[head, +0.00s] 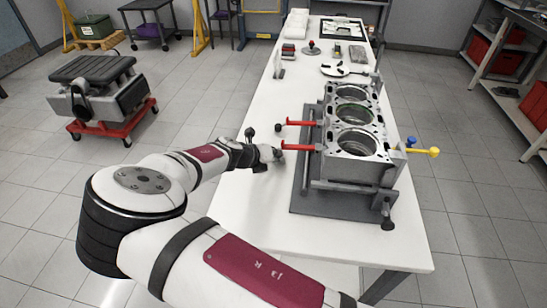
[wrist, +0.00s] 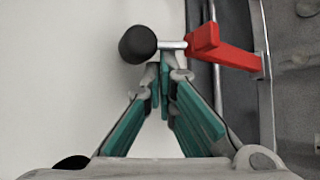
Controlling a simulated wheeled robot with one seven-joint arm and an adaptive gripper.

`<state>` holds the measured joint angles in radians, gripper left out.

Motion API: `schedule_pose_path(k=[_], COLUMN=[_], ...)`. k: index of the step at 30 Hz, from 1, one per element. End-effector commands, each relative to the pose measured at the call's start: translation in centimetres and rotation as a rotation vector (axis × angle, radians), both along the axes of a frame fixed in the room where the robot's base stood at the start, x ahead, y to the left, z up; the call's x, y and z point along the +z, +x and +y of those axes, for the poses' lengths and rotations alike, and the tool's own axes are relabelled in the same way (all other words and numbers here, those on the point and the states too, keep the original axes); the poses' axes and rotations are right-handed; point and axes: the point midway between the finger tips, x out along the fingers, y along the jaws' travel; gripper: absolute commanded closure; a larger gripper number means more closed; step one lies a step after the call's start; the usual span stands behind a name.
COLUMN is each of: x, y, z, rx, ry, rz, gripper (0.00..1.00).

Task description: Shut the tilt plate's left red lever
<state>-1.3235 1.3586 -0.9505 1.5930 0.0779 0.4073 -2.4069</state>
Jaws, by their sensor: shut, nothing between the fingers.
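The grey tilt plate (head: 313,199) lies on the white table and bears an engine block (head: 350,130). Two red levers stick out to its left, a near red lever (head: 299,147) and a far red lever (head: 301,122). In the wrist view a red lever (wrist: 232,55) runs from the plate's side to a silver pin ending in a black knob (wrist: 138,45). My gripper (head: 268,153) is at the outer end of the near lever. In the wrist view my gripper's teal fingers (wrist: 165,64) are shut and empty, tips right by the pin; I cannot tell whether they touch.
A blue handle (head: 411,141) and a yellow handle (head: 425,151) stick out right of the block. Tools and small parts lie on the far table. The white tabletop (head: 255,200) left of the plate is bare. A red wheeled stand (head: 113,124) is on the floor, left.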

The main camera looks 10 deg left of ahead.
Motion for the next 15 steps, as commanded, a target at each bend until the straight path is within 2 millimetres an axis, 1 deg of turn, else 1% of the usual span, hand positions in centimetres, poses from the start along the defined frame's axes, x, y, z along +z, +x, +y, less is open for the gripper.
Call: schedule_pose_path(k=[9, 15], x=[0.08, 0.83], y=[-0.01, -0.10], z=[0.02, 0.10], rx=[0.000, -0.002], ry=[0.003, 0.045], rz=[0.000, -0.002], gripper=[1.00, 1.00])
